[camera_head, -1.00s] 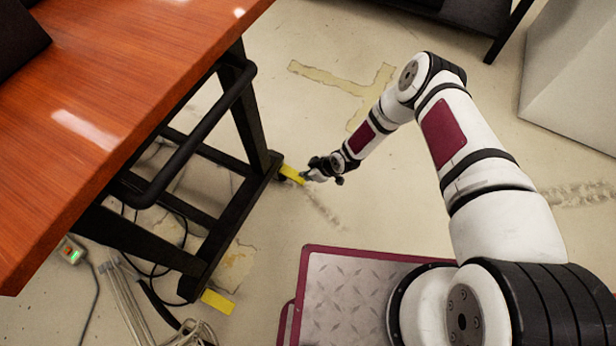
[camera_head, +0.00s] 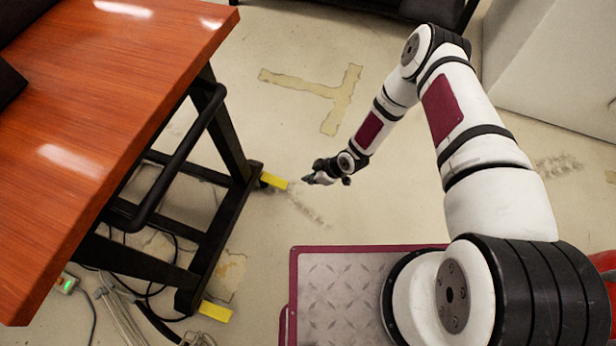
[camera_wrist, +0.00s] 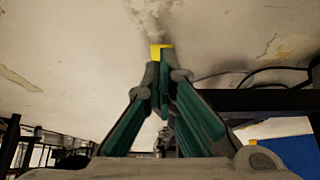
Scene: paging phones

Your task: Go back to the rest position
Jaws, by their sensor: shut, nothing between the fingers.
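My gripper (camera_head: 312,180) hangs in the open over the bare floor, to the right of the table's black frame in the head view. My arm bends down to it from the right. In the wrist view my gripper (camera_wrist: 160,66) has its two fingers closed together at the tips, with nothing between them. A yellow floor mark (camera_wrist: 161,47) shows just beyond the fingertips there.
The wooden table (camera_head: 110,90) stands at the left on a black frame (camera_head: 222,130) with a side bar. Cables (camera_head: 130,290) lie under it. A white block (camera_head: 555,70) stands at the top right. Floor (camera_head: 290,120) between table and arm is clear.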

